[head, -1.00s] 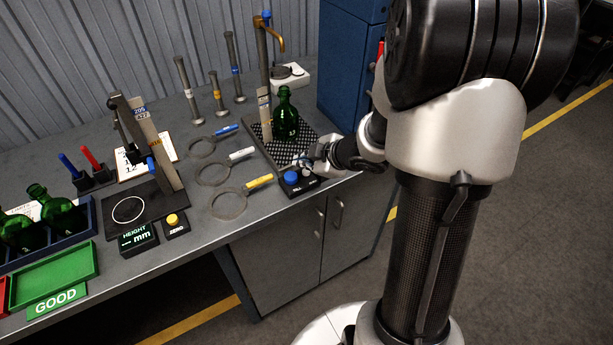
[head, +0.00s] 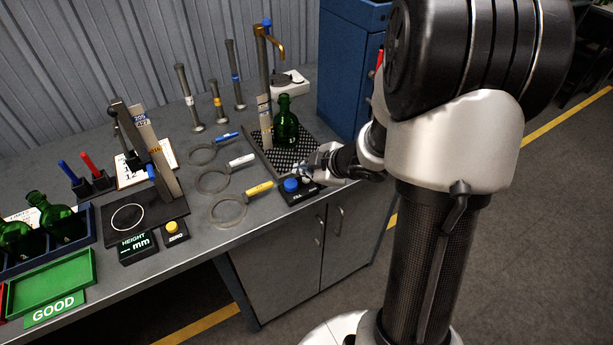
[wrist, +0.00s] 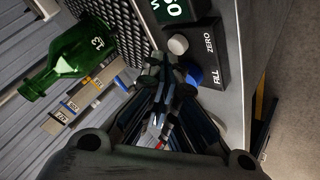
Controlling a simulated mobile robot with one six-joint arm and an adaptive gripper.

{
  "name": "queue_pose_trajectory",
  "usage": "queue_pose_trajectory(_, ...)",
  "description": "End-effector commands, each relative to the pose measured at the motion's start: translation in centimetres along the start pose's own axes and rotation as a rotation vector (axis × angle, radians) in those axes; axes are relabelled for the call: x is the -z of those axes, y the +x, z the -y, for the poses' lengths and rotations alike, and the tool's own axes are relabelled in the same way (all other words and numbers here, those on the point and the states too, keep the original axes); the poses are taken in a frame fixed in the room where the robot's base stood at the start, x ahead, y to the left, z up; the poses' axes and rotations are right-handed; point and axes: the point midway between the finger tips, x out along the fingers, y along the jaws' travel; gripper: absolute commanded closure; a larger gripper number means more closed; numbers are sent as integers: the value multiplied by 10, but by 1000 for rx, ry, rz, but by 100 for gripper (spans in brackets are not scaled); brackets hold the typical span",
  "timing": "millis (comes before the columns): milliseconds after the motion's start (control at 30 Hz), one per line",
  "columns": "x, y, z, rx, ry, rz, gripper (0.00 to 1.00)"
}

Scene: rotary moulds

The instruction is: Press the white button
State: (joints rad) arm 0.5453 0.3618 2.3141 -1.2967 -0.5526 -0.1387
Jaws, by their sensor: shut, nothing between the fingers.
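The white button (wrist: 178,44) is a round cap on a dark control box (wrist: 208,42), beside the word ZERO in the wrist view. A blue button (wrist: 193,77), beside FILL, sits on the same box and is partly covered by my fingers. My gripper (wrist: 176,72) is shut and empty. Its tips appear just below the white button in the wrist picture, close to the blue one; I cannot tell if they touch anything. In the head view, my gripper (head: 314,172) is over the box next to the blue button (head: 291,185), and the white button is hidden.
A green bottle (head: 285,122) stands on a black grid mat (head: 300,155) under a brass tap, close behind my gripper. Ring gauges with yellow, white and blue handles lie left of the box. A yellow button (head: 172,227) is farther left. A blue cabinet (head: 345,75) stands behind.

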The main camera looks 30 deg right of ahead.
Motion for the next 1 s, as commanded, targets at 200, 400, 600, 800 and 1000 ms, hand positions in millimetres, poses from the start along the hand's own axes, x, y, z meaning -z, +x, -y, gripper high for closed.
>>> queue_pose_trajectory(200, 0, 0, 0, 0, 0, 0, 100)
queue_pose_trajectory(400, 0, 0, 0, 0, 0, 0, 100)
queue_pose_trajectory(600, -4, 6, 4, 1, 1, 0, 100)
queue_pose_trajectory(800, -5, 6, 5, 0, 0, 0, 100)
queue_pose_trajectory(1000, -5, 6, 5, 0, 0, 0, 100)
